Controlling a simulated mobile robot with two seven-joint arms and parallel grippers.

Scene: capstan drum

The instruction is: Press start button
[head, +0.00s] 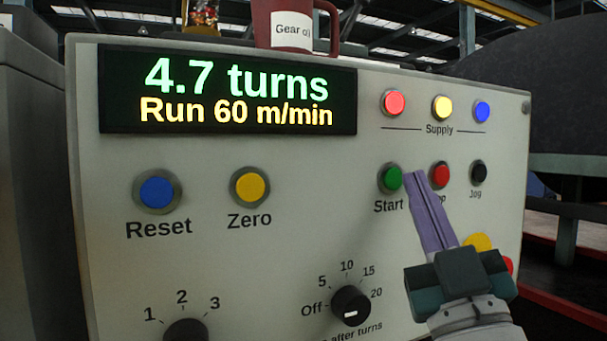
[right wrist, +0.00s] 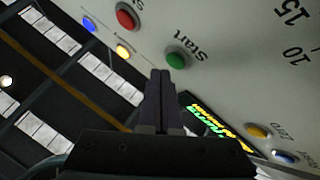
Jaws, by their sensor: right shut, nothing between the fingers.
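The green Start button (head: 390,179) sits in a grey ring on the pale control panel (head: 290,200), and it also shows in the right wrist view (right wrist: 176,59). My right gripper (head: 414,176) is shut and empty. In the head view its fingertips appear just right of the green button, between it and the red button (head: 440,174), covering part of that button's label. In the right wrist view the tips (right wrist: 160,76) appear just beside the green button; I cannot tell whether they touch it. The display (head: 228,92) reads "4.7 turns" and "Run 60 m/min". My left gripper is not in view.
The black Jog button (head: 479,172) is right of the red one. Red, yellow and blue Supply lamps (head: 441,107) are above. The blue Reset (head: 157,192) and yellow Zero (head: 250,187) buttons are left. A dial (head: 350,305) sits below. A mug (head: 291,24) stands on top.

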